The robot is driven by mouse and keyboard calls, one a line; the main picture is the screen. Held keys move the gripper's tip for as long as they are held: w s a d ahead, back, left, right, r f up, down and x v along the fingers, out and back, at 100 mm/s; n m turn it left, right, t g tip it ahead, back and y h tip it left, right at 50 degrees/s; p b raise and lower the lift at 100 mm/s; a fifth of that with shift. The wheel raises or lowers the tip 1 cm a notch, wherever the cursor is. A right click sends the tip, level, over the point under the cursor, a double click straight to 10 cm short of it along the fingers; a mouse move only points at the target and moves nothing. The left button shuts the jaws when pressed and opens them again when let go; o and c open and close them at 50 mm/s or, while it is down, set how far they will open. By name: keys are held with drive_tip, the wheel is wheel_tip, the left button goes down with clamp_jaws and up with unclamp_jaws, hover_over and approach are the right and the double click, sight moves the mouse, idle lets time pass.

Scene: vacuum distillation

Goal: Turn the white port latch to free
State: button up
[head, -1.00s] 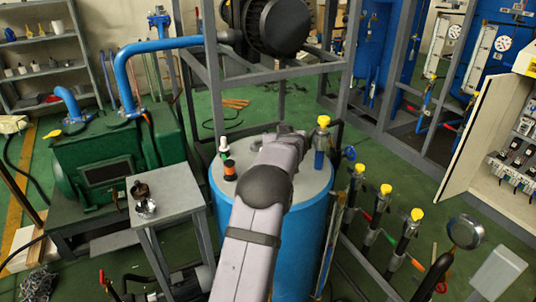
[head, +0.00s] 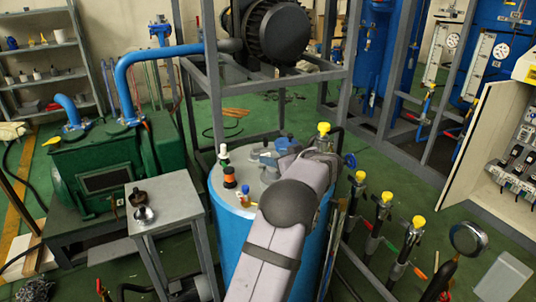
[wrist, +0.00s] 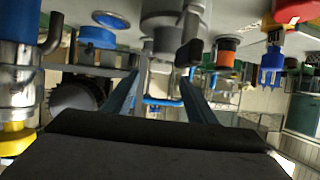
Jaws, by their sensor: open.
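I cannot single out the white port latch for certain. In the wrist view, a pale grey port (wrist: 162,28) stands on the lid straight ahead. A dark lever (wrist: 189,48) shows on its right side, close to the right finger's line. My gripper (wrist: 165,85) is open, its two fingers apart with nothing held between them. How far the fingertips are from the lever is unclear. In the head view, grey fittings (head: 269,171) show on the drum lid (head: 219,184), and my arm hides the gripper. A white fitting with a green part (head: 223,154) stands at the lid's left edge.
An orange-black fitting (head: 229,177) and small blue, red and yellow parts (head: 244,192) stand left on the lid. A yellow-capped valve (head: 323,129) stands at the back right. A metal frame (head: 213,90) rises behind the drum. The wrist view looks upside down.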

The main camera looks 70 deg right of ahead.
sight(268, 155)
drive_tip(key=shift+p+x, duration=0.75)
drive_tip(key=shift+x, duration=1.7)
drive_tip(key=c, duration=1.1)
drive_tip(key=shift+f+b, duration=0.1)
drive_tip(key=shift+b, duration=0.25)
